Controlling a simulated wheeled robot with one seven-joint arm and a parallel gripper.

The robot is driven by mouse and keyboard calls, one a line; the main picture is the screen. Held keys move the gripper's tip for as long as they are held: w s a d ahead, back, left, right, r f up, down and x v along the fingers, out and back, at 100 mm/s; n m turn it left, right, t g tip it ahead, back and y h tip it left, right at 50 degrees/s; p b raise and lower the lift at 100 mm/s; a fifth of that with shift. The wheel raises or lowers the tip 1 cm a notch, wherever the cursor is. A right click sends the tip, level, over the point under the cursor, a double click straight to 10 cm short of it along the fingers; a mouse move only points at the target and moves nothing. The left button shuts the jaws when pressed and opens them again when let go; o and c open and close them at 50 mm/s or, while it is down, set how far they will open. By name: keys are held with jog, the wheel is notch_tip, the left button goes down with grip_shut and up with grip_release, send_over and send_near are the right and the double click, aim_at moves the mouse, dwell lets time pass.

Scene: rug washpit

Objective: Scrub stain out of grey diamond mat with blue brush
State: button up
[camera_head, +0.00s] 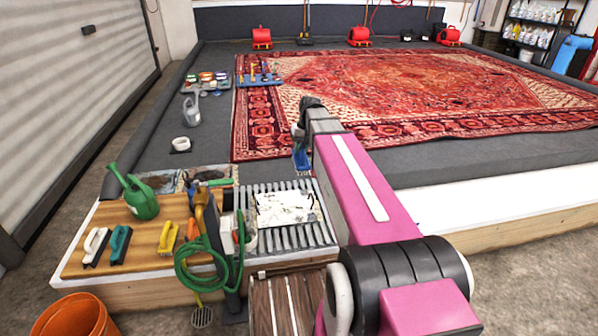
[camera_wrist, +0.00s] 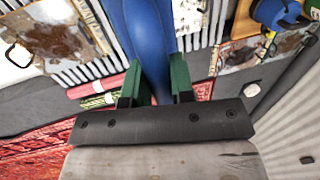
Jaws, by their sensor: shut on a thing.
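My gripper (camera_head: 299,134) is shut on a blue brush (camera_head: 301,158), which hangs below it at the left of my pink arm. In the wrist view, the green fingers of my gripper (camera_wrist: 155,64) clasp the blue brush (camera_wrist: 146,30) from both sides; its bristles are out of sight. A pale mat with dark patches (camera_head: 285,208) lies on the slatted rack, nearer to me than the brush. Further stained mats (camera_head: 215,174) lie behind the wooden board. I cannot make out a diamond pattern, so which one is the grey diamond mat is unclear.
A large red rug (camera_head: 400,85) covers the floor behind. An orange bucket (camera_head: 75,318) stands at the front left.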

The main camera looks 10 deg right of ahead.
jog(key=w+f, duration=0.4)
jog(key=f, duration=0.7)
jog(key=w+f, duration=0.4)
jog(key=f, duration=0.7)
